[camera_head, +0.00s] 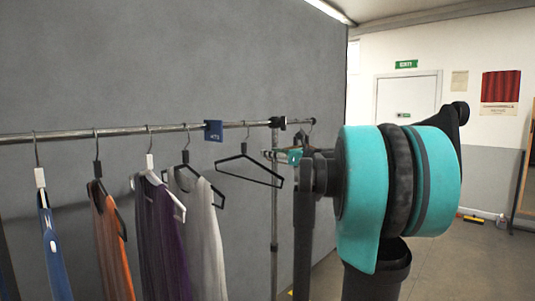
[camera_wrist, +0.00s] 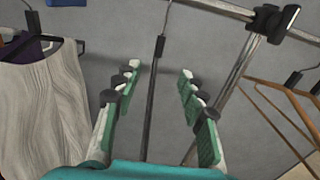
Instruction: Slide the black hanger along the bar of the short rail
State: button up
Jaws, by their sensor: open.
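An empty black hanger (camera_head: 236,178) hangs by its hook from the metal bar (camera_head: 175,128), right of a blue tag. In the wrist view the black hanger (camera_wrist: 151,110) is seen nearly edge-on, its neck and one limb running between my fingers. My gripper (camera_head: 270,155) reaches in from the right at the hanger's right side in the head view. In the wrist view my gripper (camera_wrist: 158,78) is open, with green-padded fingers apart on either side of the hanger. Neither finger clearly touches it.
Clothes on hangers, including a pale garment (camera_head: 205,240), hang left of the blue tag (camera_head: 213,130). A black clamp (camera_head: 278,123) joins bar and upright post (camera_head: 275,215). Wooden hangers (camera_wrist: 262,100) hang right of the post in the wrist view. A grey wall stands close behind.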

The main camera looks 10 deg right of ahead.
aim_at(245, 148)
jog(key=shift+x, duration=7.75)
jog(key=shift+d, duration=0.1)
jog(key=shift+w+d, duration=4.25)
jog(key=shift+d, duration=1.6)
jog(key=a+v, duration=0.1)
jog(key=v, duration=1.2)
jog(key=shift+s, duration=0.4)
